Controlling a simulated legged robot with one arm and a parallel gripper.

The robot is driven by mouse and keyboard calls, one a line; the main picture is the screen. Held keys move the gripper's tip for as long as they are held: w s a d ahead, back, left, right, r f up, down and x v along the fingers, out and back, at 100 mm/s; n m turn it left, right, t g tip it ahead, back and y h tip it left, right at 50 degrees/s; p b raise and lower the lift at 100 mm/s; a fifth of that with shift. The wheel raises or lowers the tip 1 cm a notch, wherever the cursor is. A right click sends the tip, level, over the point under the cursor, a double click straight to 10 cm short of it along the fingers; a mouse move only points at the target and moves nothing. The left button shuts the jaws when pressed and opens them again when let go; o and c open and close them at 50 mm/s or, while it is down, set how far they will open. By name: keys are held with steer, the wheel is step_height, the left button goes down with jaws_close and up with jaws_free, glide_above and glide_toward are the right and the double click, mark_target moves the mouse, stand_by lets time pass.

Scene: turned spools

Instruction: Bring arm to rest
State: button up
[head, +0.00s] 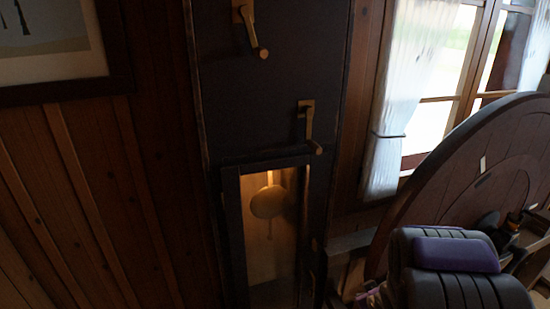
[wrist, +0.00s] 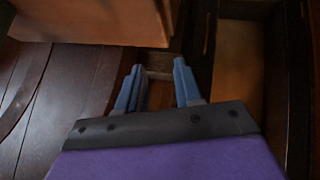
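My gripper (wrist: 157,73) shows in the wrist view with its two blue-grey fingers apart. Nothing is clearly held between them; a dark gap and brown wood show behind. In the head view a dark ribbed part with a purple pad, likely part of my arm, is at the lower right; the fingertips cannot be made out there. No spool can be made out in either view.
A tall dark clock case (head: 265,115) with brass handles and a pendulum (head: 268,202) stands ahead. A round wooden tabletop (head: 470,165) is at the right, close to the arm. A curtained window (head: 435,115) is behind it. Plank walls (head: 90,200) fill the left.

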steer(key=s+a+r+m+g+b, duration=0.1)
steer(key=s+a+r+g+b, duration=0.1)
steer(key=s, duration=0.9)
steer(key=s+a+r+m+g+b, duration=0.1)
steer(key=s+a+r+g, duration=0.3)
steer(key=s, duration=0.8)
steer(key=s+a+r+m+g+b, duration=0.2)
steer(key=s+a+r+g, duration=0.2)
steer(key=s, duration=0.7)
steer(key=shift+s+a+y+b, duration=0.2)
steer(key=shift+a+y+b, duration=0.2)
steer(key=shift+a, duration=0.85)
steer(key=shift+r, duration=0.1)
steer(key=shift+c, duration=0.2)
